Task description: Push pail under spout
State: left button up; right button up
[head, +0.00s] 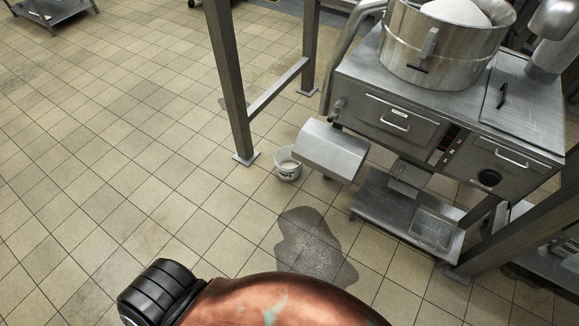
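A small white pail (288,169) stands upright on the tiled floor, near the foot of a grey steel post. Its open top shows something pale inside, too small to make out. A slanted grey metal chute (330,150), which looks like the spout, juts from the front left of the mixer machine (400,115). The pail is just left of the chute's lower left end, and the chute partly overlaps it in the picture. I cannot tell whether they touch. Neither of my grippers is in view.
A dark wet patch (310,250) lies on the floor in front of the pail. A steel post (230,85) stands behind left of it. A low metal platform (385,205) is to the right. The floor on the left is open. A copper-coloured rounded shape hides the bottom edge.

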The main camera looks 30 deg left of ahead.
aim_at(288, 169)
jog(key=z, duration=0.05)
jog(key=k, duration=0.45)
jog(key=u, duration=0.95)
jog(key=i, duration=1.85)
jog(key=z, duration=0.25)
